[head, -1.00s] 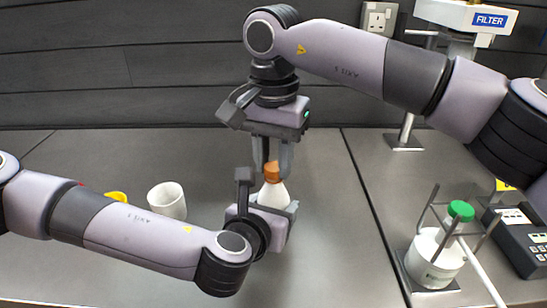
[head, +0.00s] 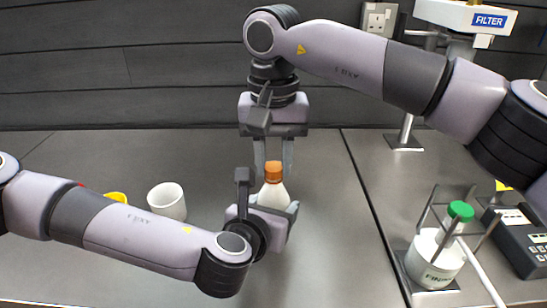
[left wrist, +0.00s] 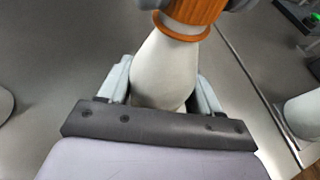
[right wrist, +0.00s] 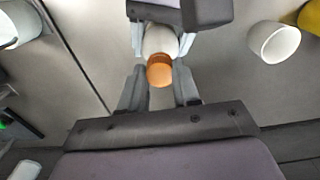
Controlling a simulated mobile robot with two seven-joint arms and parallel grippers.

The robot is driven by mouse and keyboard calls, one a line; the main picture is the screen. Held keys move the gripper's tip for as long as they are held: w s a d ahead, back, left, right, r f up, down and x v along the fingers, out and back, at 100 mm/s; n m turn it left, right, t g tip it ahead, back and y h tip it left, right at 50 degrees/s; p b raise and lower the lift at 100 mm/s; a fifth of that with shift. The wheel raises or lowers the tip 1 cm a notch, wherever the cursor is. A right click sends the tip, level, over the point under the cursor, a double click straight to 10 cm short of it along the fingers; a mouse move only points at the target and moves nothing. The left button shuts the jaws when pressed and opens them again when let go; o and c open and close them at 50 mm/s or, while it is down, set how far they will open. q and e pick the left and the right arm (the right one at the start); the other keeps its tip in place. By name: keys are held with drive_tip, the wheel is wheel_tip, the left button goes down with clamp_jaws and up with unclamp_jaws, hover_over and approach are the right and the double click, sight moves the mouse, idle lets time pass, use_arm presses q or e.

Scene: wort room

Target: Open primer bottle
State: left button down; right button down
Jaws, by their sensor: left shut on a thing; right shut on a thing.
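The primer bottle (head: 273,194) is white with an orange cap (head: 273,172) and stands upright on the bench. My left gripper (head: 270,208) is shut around the bottle's body from the front; its fingers flank the body in the left wrist view (left wrist: 165,85). My right gripper (head: 273,165) points down from above and is shut on the orange cap, with a finger on either side. The cap sits at the bottle's neck, and the right wrist view shows its top (right wrist: 160,72) between the fingertips. The bottle's lower part is partly hidden by my left gripper.
A white cup (head: 167,201) and a yellow item (head: 116,197) stand left of the bottle. At right are a white pot with a green-capped bottle (head: 460,211) in a stand, a dark device (head: 520,240) and a filter unit (head: 488,20). The bench's middle is clear.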

sight(274, 166)
drive_tip(key=shift+r, duration=0.1)
drive_tip(key=shift+r, duration=1)
drive_tip(key=shift+r, duration=2)
use_arm(q)
drive_tip(key=shift+c, duration=0.7)
unclamp_jaws()
